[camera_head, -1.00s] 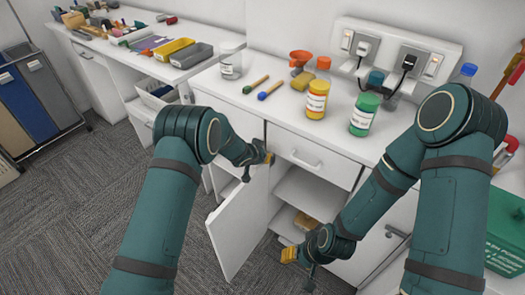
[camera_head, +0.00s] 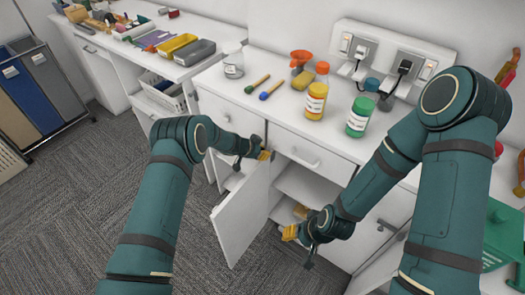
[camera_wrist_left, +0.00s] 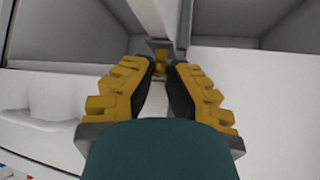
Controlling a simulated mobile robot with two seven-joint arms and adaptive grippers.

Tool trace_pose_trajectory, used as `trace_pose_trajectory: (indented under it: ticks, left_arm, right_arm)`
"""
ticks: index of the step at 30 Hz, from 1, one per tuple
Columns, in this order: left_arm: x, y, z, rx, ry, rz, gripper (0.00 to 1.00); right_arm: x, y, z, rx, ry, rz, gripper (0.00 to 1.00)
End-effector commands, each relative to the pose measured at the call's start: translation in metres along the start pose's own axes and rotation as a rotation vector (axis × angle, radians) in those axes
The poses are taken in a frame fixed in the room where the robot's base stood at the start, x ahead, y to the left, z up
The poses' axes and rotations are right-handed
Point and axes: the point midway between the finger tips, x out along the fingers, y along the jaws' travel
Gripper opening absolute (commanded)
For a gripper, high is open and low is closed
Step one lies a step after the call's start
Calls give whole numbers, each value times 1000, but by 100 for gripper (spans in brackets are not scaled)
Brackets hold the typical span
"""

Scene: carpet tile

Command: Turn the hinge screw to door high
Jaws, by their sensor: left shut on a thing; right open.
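The white cabinet door (camera_head: 243,218) hangs open below the counter, its upper corner beside my left gripper (camera_head: 267,155). My left gripper is at the top of the door edge, by the cabinet frame. In the left wrist view, its yellow-padded fingers (camera_wrist_left: 160,68) close in around a small brass-coloured piece, the hinge screw (camera_wrist_left: 160,56), at a bracket on the frame. The screw's slot or angle cannot be made out. My right gripper (camera_head: 288,232) is open, low in front of the cabinet opening, apart from the door.
A drawer (camera_head: 310,152) is above the opening. A green box (camera_head: 503,235) stands at right. Carpet at lower left is clear.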

Motion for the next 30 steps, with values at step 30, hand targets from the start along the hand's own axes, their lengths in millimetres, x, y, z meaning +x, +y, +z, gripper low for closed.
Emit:
trace_pose_trajectory:
  ticks: [30]
  left_arm:
    - [2, 0, -4, 135, 7, 136, 19]
  right_arm:
    - [18, 7, 9, -6, -19, -2, 47]
